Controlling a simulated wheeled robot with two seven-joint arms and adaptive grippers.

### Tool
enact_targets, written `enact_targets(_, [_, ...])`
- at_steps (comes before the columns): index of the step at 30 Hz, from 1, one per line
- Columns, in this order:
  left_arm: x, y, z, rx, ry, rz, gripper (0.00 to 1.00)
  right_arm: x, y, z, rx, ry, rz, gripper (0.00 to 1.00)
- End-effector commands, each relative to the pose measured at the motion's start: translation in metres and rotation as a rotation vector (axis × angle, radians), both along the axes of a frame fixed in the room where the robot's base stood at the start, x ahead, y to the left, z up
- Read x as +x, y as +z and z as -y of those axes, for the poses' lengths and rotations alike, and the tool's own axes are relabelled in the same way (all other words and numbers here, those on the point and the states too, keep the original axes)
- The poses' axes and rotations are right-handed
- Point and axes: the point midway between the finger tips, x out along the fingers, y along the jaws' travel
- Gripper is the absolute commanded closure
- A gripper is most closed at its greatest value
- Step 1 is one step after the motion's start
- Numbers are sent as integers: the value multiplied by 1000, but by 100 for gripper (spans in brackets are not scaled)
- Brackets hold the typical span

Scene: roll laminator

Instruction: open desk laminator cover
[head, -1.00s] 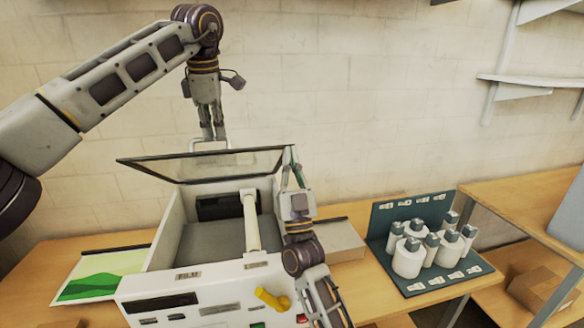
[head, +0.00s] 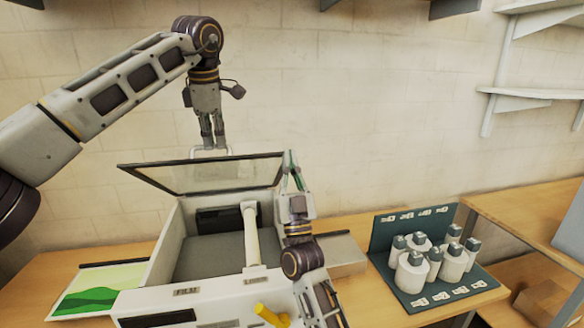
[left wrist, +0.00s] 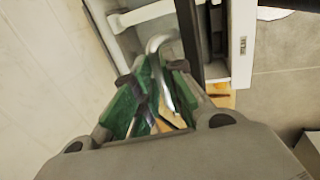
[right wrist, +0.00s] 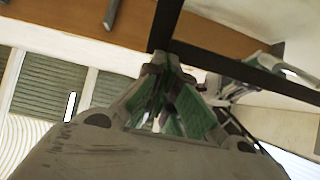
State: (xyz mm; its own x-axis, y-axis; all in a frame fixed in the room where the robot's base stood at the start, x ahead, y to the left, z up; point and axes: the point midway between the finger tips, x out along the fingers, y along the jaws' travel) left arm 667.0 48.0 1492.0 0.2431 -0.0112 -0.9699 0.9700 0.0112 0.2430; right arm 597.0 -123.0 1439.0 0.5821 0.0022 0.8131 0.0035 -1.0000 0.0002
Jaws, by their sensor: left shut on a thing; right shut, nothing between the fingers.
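The laminator (head: 160,270) stands on the table with its transparent, dark-framed cover (head: 205,176) tilted up, well clear of the open body. A pale roller (head: 251,236) shows inside. My left gripper (head: 210,146) is shut on the cover's metal handle (head: 222,151) at the raised edge. In the left wrist view the curved handle (left wrist: 160,42) runs between its green-padded fingers. My right gripper (head: 290,158) is shut and empty at the cover's right end. In the right wrist view its fingertips are close to the dark cover frame (right wrist: 165,25); I cannot tell whether they touch.
A yellow crank (head: 270,315) is on the laminator's front. A green picture sheet (head: 100,290) lies left of it. A grey box (head: 345,255) stands to the right, then a dark rack (head: 385,240) with several white bottles. Wall shelves are at upper right.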

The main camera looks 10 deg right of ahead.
Motion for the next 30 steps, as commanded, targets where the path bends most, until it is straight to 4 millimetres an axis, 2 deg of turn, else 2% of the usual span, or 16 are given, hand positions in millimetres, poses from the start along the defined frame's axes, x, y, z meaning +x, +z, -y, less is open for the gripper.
enact_targets(1, [-7,-22,4,21,-10,-57,100,4,4,5,2,-5,-2,100])
enact_targets(5, [-8,-22,6,22,-13,-56,100,4,3,5,3,-6,-3,100])
enact_targets(6, [-8,-22,6,22,-14,-56,81,4,3,5,3,-6,-3,100])
enact_targets(9, [-8,-21,6,23,-15,-55,68,4,3,5,3,-6,-3,100])
enact_targets(10, [-8,-21,6,23,-15,-55,66,4,3,5,2,-5,-2,100])
enact_targets(30, [-6,-16,4,15,-12,-44,66,2,2,3,1,-3,-1,100])
